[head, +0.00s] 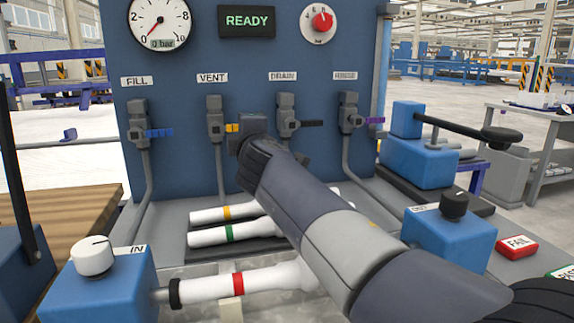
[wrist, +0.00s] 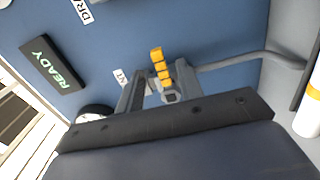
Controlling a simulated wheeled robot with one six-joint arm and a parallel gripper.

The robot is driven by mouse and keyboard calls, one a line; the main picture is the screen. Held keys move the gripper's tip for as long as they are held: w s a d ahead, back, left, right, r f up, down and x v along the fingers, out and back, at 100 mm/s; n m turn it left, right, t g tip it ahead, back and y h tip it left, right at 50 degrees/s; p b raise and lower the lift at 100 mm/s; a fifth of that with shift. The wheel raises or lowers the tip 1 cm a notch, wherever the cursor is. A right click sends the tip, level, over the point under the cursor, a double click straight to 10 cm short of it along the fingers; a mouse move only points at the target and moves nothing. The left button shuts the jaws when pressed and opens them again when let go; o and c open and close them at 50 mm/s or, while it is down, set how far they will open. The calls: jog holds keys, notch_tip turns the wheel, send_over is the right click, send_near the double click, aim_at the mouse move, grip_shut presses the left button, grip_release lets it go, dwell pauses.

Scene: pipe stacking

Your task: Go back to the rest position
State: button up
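My arm reaches across the head view to the blue panel, and its end (head: 253,126) is just right of the VENT valve (head: 214,120). The valve's yellow handle (head: 233,128) shows between the valve and my arm's end. In the wrist view my gripper (wrist: 160,76) has its two grey fingers apart, with the yellow handle (wrist: 160,66) between and beyond the tips. A gap shows beside the handle, and I see no finger pressed on it.
The DRAIN valve (head: 288,118) is close on the right of my arm's end. A red-banded pipe (head: 210,288) lies in front, between blue blocks with knobs. A display (head: 248,21) reads READY.

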jog(key=v, duration=0.5)
jog(key=p+x, duration=0.1)
jog(key=x, duration=0.9)
jog(key=shift+w+a+p, duration=0.1)
jog(key=shift+w+p, duration=0.2)
jog(key=shift+w, duration=0.05)
jog(key=shift+w+r+p, duration=0.1)
jog(key=shift+r+p, duration=0.2)
jog(key=shift+p, duration=0.1)
jog(key=shift+r+n+p, duration=0.2)
jog(key=shift+n+p, duration=0.25)
jog(key=shift+n, duration=0.35)
jog(key=shift+s, duration=0.2)
